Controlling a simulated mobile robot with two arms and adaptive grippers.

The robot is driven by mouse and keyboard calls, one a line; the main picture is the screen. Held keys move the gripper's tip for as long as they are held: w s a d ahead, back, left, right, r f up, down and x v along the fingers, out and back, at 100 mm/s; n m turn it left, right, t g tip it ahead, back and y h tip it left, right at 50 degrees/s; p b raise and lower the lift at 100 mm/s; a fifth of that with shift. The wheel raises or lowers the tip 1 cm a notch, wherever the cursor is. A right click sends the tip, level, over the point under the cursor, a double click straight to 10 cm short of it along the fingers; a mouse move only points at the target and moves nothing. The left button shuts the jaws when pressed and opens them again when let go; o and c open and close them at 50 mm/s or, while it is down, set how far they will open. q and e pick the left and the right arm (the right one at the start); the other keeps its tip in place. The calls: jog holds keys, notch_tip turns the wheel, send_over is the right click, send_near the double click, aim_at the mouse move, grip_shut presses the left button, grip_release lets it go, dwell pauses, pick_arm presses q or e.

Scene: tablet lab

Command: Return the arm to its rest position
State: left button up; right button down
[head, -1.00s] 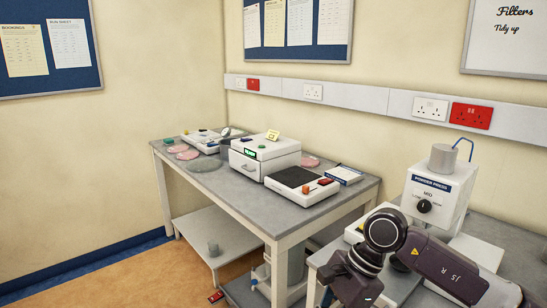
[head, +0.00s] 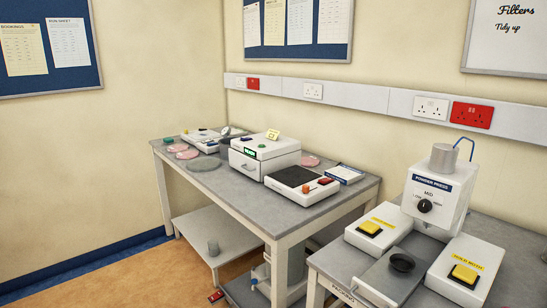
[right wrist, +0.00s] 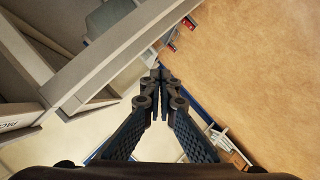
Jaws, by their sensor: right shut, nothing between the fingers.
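My right gripper (right wrist: 158,80) shows in the right wrist view with its fingertips together, shut and empty. Below it are the orange-brown floor (right wrist: 250,70) and the edge of a grey bench frame (right wrist: 120,60). It touches nothing that I can see. My left gripper is in neither view.
The powder press (head: 436,190) stands on the right bench between two white boxes with yellow buttons (head: 465,274). The left bench (head: 236,187) holds a white device (head: 264,160), a black-topped unit (head: 302,184) and pink dishes. A red object (head: 216,296) lies on the floor.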

jog(key=s+d+f+m+g+h, duration=0.2)
jog(key=s+d+f+m+g, duration=0.1)
jog(key=s+f, duration=0.6)
jog(key=s+d+f+m+g+h, duration=0.2)
jog(key=s+d+f+m, duration=0.15)
jog(key=s+f, duration=0.6)
jog(key=s+f+m+g, duration=0.2)
jog(key=s, duration=1.1)
jog(key=s+f+m+g, duration=0.2)
jog(key=s+m+g, duration=0.1)
jog(key=s, duration=1.1)
jog(key=shift+s+d+f+g+h, duration=0.3)
jog(key=shift+h, duration=0.1)
